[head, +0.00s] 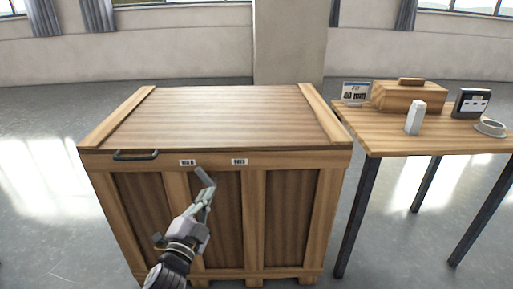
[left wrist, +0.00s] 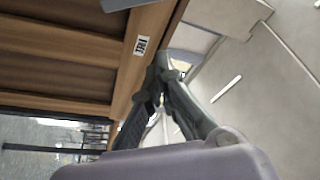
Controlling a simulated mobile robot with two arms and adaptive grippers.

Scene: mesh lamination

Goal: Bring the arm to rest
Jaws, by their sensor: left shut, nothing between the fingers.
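My left gripper (head: 207,190) is shut and empty in front of the wooden crate (head: 225,117), near its top front edge. In the left wrist view its fingertips (left wrist: 162,72) meet beside the crate's wooden edge (left wrist: 155,35), with a small printed label (left wrist: 142,46) close by. I cannot tell whether the fingers touch the crate. The crate's lid lies flat on top, with a dark handle (head: 136,155) at its front left. My right gripper is in neither view.
A wooden table (head: 400,134) stands to the right. The floor left of the crate is clear.

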